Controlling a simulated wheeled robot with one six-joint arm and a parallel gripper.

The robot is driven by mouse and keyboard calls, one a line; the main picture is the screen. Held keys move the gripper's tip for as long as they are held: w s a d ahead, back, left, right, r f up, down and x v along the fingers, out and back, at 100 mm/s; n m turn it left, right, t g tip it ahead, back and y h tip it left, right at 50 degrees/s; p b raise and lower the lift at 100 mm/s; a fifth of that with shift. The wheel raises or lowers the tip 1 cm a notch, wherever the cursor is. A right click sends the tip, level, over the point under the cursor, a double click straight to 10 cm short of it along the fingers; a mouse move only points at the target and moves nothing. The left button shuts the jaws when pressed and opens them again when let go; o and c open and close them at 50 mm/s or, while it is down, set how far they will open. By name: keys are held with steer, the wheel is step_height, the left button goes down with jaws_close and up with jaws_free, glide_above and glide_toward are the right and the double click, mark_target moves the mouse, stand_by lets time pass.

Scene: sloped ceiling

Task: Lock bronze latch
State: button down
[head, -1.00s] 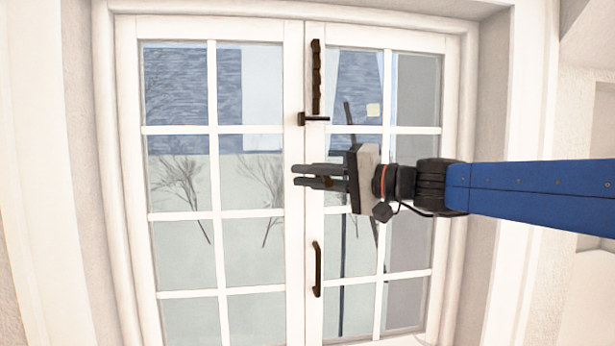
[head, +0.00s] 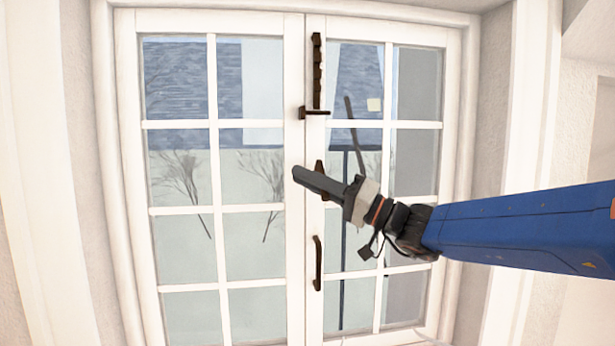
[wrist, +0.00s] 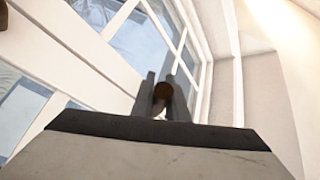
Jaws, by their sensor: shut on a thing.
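The bronze latch (head: 320,167) is a small dark brown piece on the meeting stile of the white double door, midway up. My gripper (head: 301,177) is closed around it, and its fingers cover the latch's middle. The latch shows above and below the fingers. The gripper tilts, with its fingertips pointing up and to the left. In the wrist view, a round brown end of the latch (wrist: 163,91) sits between my two fingers (wrist: 164,78).
A long dark bolt (head: 317,75) with a short crosspiece is above the latch on the door (head: 295,235). A dark pull handle (head: 318,263) is below it. Glass panes flank the stile. White frame and wall stand on the right, near my arm.

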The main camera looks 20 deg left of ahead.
steer(key=shift+w+a+f+n+g+y, duration=0.15)
steer(key=shift+w+n+g+y, duration=0.15)
steer(key=shift+n+g, duration=0.95)
steer(key=shift+w+a+f+n+g+y, duration=0.3)
steer(key=shift+n+g, duration=0.45)
steer(key=shift+n, duration=0.85)
steer(key=shift+w+a+f+n+g+y, duration=0.15)
steer(key=shift+n+g+y, duration=0.25)
steer(key=shift+n+g, duration=0.85)
steer(key=shift+w+n, duration=0.1)
steer(key=shift+n, duration=0.4)
steer(key=c, duration=1.7)
jaws_free()
steer(key=shift+r, duration=0.1)
steer(key=shift+c, duration=0.2)
steer(key=shift+d, duration=0.1)
steer(key=v, duration=1.7)
steer(key=shift+d, duration=0.15)
